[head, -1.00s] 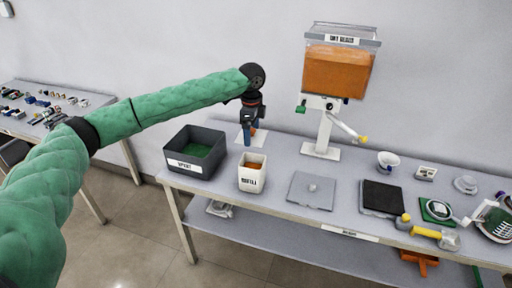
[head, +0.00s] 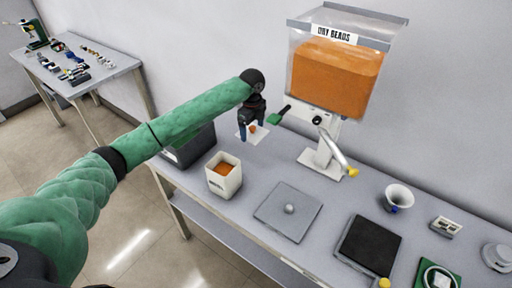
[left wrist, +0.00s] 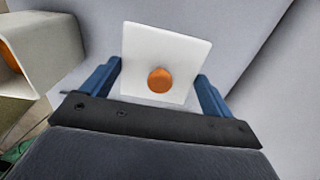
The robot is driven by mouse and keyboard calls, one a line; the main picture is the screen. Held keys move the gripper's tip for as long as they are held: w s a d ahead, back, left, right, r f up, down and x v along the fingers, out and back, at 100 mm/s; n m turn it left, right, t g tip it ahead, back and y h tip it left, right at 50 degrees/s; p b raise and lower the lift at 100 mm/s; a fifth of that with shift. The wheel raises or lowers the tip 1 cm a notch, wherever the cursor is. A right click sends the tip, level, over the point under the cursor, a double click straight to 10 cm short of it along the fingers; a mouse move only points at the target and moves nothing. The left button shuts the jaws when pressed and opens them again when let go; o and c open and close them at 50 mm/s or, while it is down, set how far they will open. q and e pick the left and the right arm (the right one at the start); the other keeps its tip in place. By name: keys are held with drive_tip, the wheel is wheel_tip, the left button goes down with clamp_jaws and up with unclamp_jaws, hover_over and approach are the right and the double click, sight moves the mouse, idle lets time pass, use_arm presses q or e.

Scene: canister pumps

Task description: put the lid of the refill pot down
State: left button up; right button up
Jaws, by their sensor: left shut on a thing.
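The refill pot (head: 223,177) is a white, square, open-topped pot on the table with orange contents. It also shows at the left edge of the left wrist view (left wrist: 52,45). Its lid, a white square plate with a round orange knob, is behind it in the head view (head: 254,139) and shows face-on in the left wrist view (left wrist: 150,45). My left gripper (head: 252,128) is shut on the lid, with a blue finger on each side of it. I cannot tell whether the lid touches the table. My right gripper is not in view.
A dark grey bin (head: 188,146) is left of the pot, partly behind my arm. The bead hopper (head: 334,78) stands to the right. A grey plate with a knob (head: 272,212), a black pad (head: 369,246) and a white cup (head: 398,197) lie further right. Bare table lies between.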

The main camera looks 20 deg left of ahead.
sight(252, 152)
use_arm(q)
drive_tip(key=shift+f, duration=0.35)
drive_tip(key=shift+f+p, duration=0.35)
drive_tip(key=shift+f, duration=0.15)
wheel_tip(252, 152, down, 4)
drive_tip(key=shift+a+r+p, duration=0.1)
drive_tip(key=shift+r+p, duration=0.05)
drive_tip(key=shift+p, duration=0.4)
drive_tip(key=shift+f+p, duration=0.65)
drive_tip(key=shift+f, duration=1.65)
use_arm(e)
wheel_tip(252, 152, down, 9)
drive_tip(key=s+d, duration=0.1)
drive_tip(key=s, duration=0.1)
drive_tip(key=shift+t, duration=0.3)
use_arm(q)
drive_tip(key=o, duration=0.8)
drive_tip(key=shift+f, duration=0.1)
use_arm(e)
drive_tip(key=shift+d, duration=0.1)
